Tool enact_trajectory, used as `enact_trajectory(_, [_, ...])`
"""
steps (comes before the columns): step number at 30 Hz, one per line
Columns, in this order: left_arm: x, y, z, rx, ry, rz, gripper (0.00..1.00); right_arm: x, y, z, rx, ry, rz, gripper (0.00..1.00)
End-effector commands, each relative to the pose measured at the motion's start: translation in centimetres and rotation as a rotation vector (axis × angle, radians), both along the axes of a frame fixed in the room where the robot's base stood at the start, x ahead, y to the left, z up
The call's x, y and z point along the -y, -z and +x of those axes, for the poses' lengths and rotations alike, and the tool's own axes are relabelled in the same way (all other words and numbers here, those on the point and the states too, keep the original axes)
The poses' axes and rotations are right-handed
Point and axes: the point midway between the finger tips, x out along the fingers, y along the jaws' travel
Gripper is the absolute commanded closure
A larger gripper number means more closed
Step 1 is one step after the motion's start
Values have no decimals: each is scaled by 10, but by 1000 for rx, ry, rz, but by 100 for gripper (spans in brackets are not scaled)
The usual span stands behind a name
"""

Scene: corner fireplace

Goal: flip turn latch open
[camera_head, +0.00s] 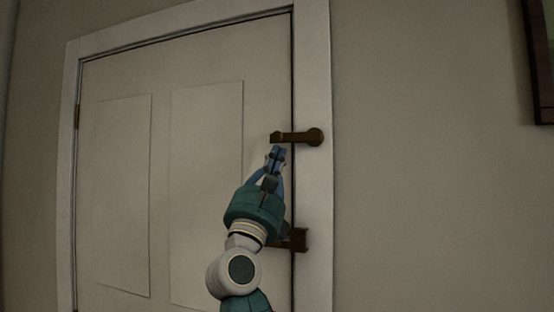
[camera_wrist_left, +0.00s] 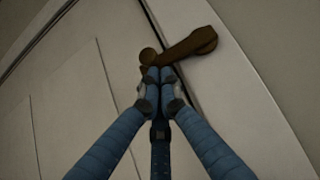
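The turn latch (camera_head: 300,137) is a dark bronze bar mounted on the door frame's right side. It lies horizontally, with its round base on the frame and its free end reaching left over the door edge. It also shows in the left wrist view (camera_wrist_left: 186,47). My left gripper (camera_head: 277,151) is just below the latch's free end, with its blue fingertips close together. In the left wrist view the fingertips (camera_wrist_left: 159,74) meet just under the bar's left end; I cannot tell whether they touch it. Nothing shows between them. My right gripper is in neither view.
The white panelled door (camera_head: 200,130) is closed in its frame (camera_head: 316,200). A dark lower door fitting (camera_head: 299,240) is partly hidden behind my left arm. A dark picture frame (camera_head: 541,60) hangs at the upper right. The wall right of the door is clear.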

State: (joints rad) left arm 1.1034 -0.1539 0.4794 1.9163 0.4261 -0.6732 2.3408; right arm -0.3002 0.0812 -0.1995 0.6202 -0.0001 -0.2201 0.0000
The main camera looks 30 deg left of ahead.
Motion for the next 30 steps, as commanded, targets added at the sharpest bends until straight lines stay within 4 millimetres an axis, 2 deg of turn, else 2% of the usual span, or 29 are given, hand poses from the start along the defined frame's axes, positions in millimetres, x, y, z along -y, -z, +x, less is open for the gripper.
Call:
enact_trajectory(20, [-6,-10,-1,-32,-2,127,100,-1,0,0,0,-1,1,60])
enact_trajectory(30, [-14,-30,-4,-81,-5,338,100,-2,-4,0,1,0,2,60])
